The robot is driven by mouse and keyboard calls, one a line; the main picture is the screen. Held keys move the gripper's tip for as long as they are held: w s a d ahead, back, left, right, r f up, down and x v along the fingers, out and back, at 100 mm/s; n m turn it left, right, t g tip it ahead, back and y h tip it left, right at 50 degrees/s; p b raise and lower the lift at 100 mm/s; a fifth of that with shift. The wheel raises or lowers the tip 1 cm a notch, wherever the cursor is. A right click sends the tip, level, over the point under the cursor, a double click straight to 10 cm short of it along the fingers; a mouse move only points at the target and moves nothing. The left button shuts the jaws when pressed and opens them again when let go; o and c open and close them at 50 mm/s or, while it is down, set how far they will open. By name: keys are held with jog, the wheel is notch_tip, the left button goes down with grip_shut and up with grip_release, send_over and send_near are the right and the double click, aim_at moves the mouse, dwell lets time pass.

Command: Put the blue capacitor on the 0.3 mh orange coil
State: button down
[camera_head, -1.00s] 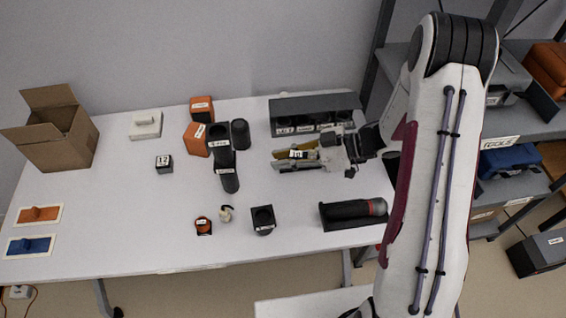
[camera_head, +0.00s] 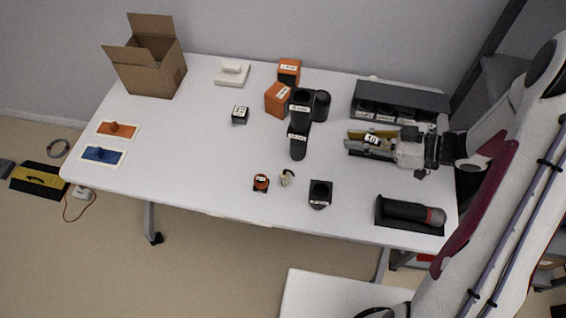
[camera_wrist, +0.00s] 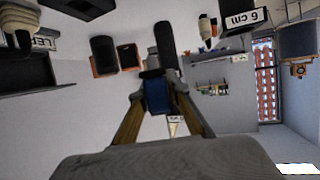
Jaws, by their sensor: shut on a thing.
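My gripper (camera_head: 352,142) is at the table's right side, in front of the black rack, with its fingers pointing left. Its jaws are shut on a blue piece, taken as the blue capacitor (camera_wrist: 157,95), between the fingertips in the wrist view. In the head view a white label shows between the fingers, too small to read. A small round orange coil (camera_head: 261,182) sits on a black base at the table's front middle, apart from my gripper. Two orange boxes (camera_head: 277,99) (camera_head: 289,70) with labels stand at the back. I cannot read which orange thing is 0.3 mh.
Dark cylinders (camera_head: 299,142) stand between my gripper and the orange boxes. The black rack (camera_head: 425,97) is behind my gripper. A black holder (camera_head: 320,194) and a dark tube in a tray (camera_head: 410,213) are at the front. A cardboard box (camera_head: 150,75) is back left.

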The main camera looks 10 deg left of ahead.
notch_tip(320, 180, up, 10)
jog(key=w+a+r+m+t+h, duration=0.3)
jog(key=w+a+r, duration=0.4)
jog(key=a, duration=0.3)
jog(key=w+a+r+m+t+h, duration=0.3)
jog(key=w+a+r+m+t, duration=0.2)
jog(key=w+a, duration=0.4)
jog(key=shift+w+a+r+m+t, duration=0.4)
jog(key=shift+r+m, duration=0.2)
jog(key=shift+r, duration=0.35)
jog(key=shift+s+a+m+h, duration=0.1)
jog(key=shift+a+m+h, duration=0.3)
jog(key=shift+m+h, duration=0.1)
jog(key=shift+s+a+f+m+t+h, duration=0.15)
jog(key=shift+s+a+m+t+h, duration=0.3)
jog(key=shift+m+h, duration=0.4)
